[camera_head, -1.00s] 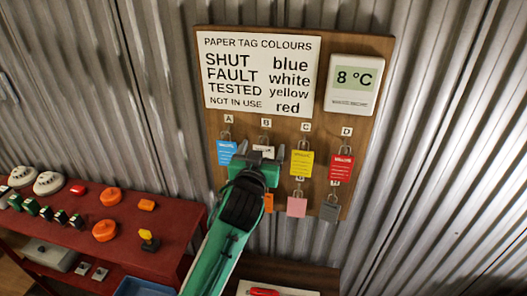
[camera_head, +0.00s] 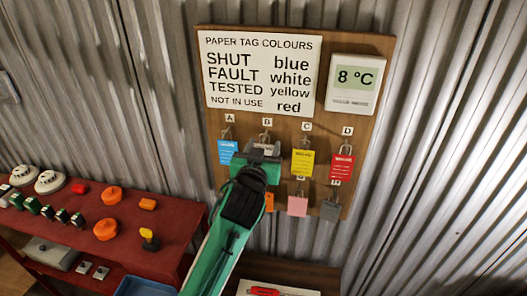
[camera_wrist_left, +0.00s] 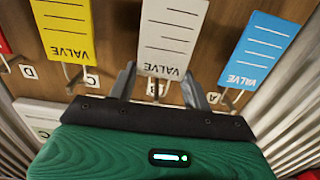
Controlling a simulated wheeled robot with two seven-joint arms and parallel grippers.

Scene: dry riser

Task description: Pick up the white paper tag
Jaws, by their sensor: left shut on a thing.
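The white paper tag (camera_wrist_left: 168,35) with VALVE print and ruled lines hangs at hook B. In the left wrist view it shows upside down between my fingers. My left gripper (camera_wrist_left: 158,88) is shut on it, one finger at each side of its lower printed end. In the head view my left gripper (camera_head: 263,151) covers most of the tag at hook B on the brown board (camera_head: 300,130). The exact contact is partly hidden. My right gripper is out of view.
A blue tag (camera_head: 227,151) hangs close at left, a yellow tag (camera_head: 302,163) and a red tag (camera_head: 342,168) at right. Orange, pink (camera_head: 297,206) and grey (camera_head: 330,210) pieces hang below. A red shelf (camera_head: 165,240) with several parts stands at left.

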